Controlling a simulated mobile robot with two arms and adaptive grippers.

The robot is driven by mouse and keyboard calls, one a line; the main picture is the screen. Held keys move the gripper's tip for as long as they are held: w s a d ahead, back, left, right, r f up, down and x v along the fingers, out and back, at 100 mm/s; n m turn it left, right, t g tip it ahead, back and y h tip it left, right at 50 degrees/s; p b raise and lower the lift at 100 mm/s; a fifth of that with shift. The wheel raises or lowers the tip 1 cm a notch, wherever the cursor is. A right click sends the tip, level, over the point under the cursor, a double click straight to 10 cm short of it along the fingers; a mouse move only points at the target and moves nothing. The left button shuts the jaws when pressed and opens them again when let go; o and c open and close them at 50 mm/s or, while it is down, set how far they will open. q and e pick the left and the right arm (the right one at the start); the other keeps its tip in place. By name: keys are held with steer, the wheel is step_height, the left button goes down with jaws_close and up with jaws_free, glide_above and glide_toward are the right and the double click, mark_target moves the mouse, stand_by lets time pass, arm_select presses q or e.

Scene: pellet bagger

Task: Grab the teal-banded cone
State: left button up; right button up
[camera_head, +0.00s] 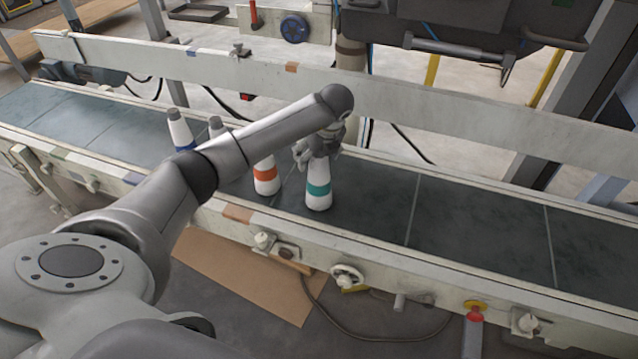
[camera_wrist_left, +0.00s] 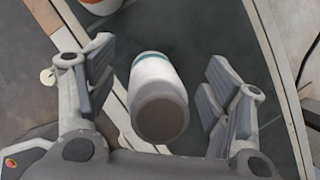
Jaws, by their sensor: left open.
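The teal-banded cone (camera_head: 318,192) is white with a teal band and stands upright on the conveyor belt. My left gripper (camera_head: 318,152) is at its top, coming down from above. In the left wrist view the cone (camera_wrist_left: 158,92) shows its grey top between the two open fingers of the left gripper (camera_wrist_left: 160,93), with gaps on both sides and the teal band at its far end. The fingers do not appear to touch it. My right gripper is not in view.
An orange-banded cone (camera_head: 266,178) stands close to the left of it. A blue-banded cone (camera_head: 180,130) and another cone (camera_head: 216,126), partly hidden by my arm, stand farther left. Rails (camera_head: 400,95) border the belt. The belt (camera_head: 480,215) is clear to the right.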

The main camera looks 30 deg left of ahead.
arm_select(q)
steer(key=shift+c, duration=0.3)
jaws_close()
steer(key=shift+r, duration=0.2)
